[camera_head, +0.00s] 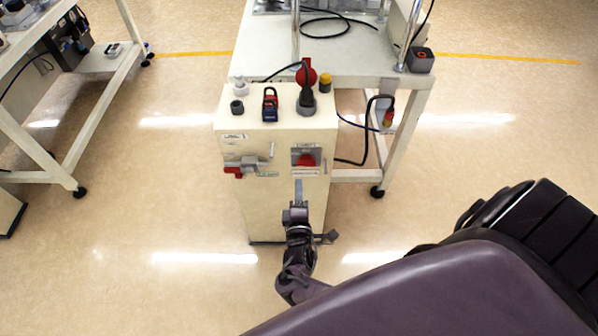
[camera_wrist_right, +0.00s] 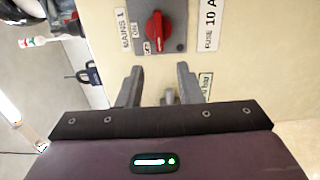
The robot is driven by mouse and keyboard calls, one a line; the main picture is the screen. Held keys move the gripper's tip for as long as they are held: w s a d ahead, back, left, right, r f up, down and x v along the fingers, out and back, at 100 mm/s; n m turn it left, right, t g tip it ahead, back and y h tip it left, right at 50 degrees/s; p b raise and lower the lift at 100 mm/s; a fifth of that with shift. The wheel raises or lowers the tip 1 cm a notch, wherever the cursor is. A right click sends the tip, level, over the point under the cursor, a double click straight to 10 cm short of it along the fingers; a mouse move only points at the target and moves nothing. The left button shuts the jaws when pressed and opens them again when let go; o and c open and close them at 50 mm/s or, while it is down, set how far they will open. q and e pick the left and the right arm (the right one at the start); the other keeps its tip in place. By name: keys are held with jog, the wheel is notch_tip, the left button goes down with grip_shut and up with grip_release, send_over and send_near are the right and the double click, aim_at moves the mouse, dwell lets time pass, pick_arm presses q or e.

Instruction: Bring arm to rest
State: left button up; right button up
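My right gripper (camera_head: 299,188) is in front of the cream cabinet (camera_head: 268,215), below its red rotary switch (camera_head: 306,160). In the right wrist view my right gripper (camera_wrist_right: 160,72) has its two grey fingers spread apart, with nothing held between them. The red switch (camera_wrist_right: 155,30) there sits on a grey plate just beyond the fingertips, labelled "MAINS 1" and "ON". My right arm (camera_head: 430,295) reaches in from the lower right. My left gripper is not in view.
On the cabinet top stand a blue and red padlock (camera_head: 270,104), a dark plug-like part with a red disc (camera_head: 306,90) and small knobs. A white table (camera_head: 350,60) adjoins behind. Another bench (camera_head: 60,100) is at left. Floor (camera_head: 150,215) left of the cabinet is clear.

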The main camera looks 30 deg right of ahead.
dwell(0.4)
jog(key=s+f+m+g+y, duration=0.25)
jog(key=s+f, duration=0.35)
jog(key=f, duration=0.5)
jog(key=s+f+m+g+y, duration=0.1)
jog(key=s+f+g+y, duration=0.25)
jog(key=s+f, duration=0.55)
jog(key=s+a+f+m+g+y, duration=0.1)
jog(key=s+f+m+g, duration=0.1)
jog(key=s+f, duration=0.2)
jog(key=s+a+f+m+g+y, duration=0.1)
jog(key=s+f+m+g, duration=0.1)
jog(key=s, duration=0.8)
jog(key=s+a+f+m+g+y, duration=0.1)
jog(key=s+f+m+g, duration=0.1)
jog(key=s+f+g, duration=0.2)
jog(key=s+f, duration=0.2)
jog(key=s, duration=0.2)
jog(key=shift+a+f+p, duration=0.25)
jog(key=shift+a+p, duration=0.1)
